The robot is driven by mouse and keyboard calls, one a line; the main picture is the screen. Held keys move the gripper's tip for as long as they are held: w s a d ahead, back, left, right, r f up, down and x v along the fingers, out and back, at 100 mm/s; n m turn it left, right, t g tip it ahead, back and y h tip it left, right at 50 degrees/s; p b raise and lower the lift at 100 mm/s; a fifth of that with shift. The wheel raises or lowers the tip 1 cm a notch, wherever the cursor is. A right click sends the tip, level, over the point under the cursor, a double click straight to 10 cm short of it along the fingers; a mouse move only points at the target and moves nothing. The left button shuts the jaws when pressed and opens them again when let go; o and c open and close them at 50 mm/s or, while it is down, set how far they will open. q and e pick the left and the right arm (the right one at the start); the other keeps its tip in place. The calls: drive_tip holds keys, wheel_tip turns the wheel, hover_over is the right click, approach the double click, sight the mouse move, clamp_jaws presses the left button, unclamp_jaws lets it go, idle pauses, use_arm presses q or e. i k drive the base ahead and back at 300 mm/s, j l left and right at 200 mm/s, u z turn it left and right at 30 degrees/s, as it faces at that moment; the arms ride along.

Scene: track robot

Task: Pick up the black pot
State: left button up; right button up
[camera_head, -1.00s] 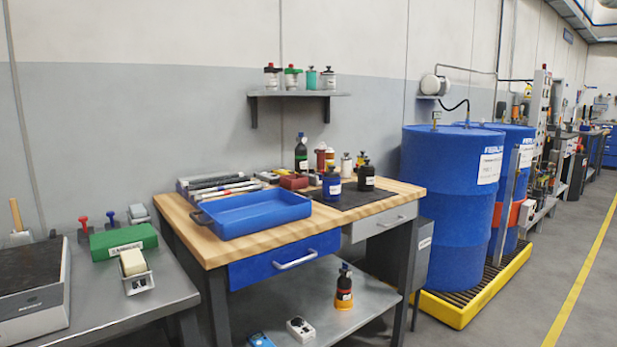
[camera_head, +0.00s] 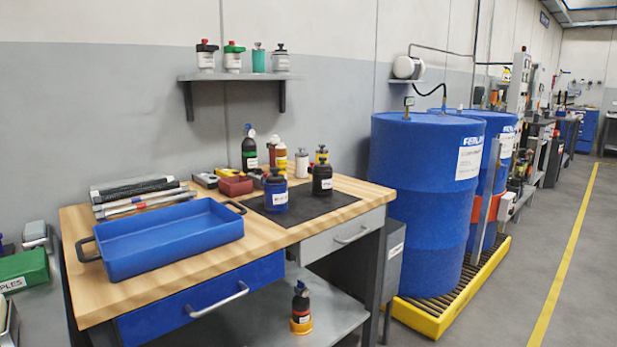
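The black pot (camera_head: 322,180) is a small dark jar with a black knobbed lid and a pale label. It stands upright on a dark mat (camera_head: 335,207) on the wooden workbench (camera_head: 190,275). A similar blue pot (camera_head: 276,194) with a black lid stands just left of it on the mat. Neither of my grippers is in view.
A blue tray (camera_head: 170,240) lies on the bench's left. Several bottles, including a dark one (camera_head: 249,150), stand behind the pots. A shelf (camera_head: 240,78) with jars hangs above. Blue drums (camera_head: 425,190) stand right on a yellow pallet (camera_head: 415,318). Floor at right is clear.

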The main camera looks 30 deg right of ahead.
sight(322, 183)
drive_tip(key=i+l, duration=0.15)
drive_tip(key=l, duration=0.2)
drive_tip(key=i+l+u, duration=0.1)
drive_tip(key=l, duration=0.25)
drive_tip(key=i+l, duration=0.15)
drive_tip(key=l, duration=0.2)
drive_tip(key=i+l, duration=0.15)
drive_tip(key=l, duration=0.25)
drive_tip(key=i+l+u, duration=0.1)
drive_tip(key=l, duration=0.25)
drive_tip(key=i+l, duration=0.1)
drive_tip(key=l, duration=0.25)
drive_tip(key=i+u, duration=0.05)
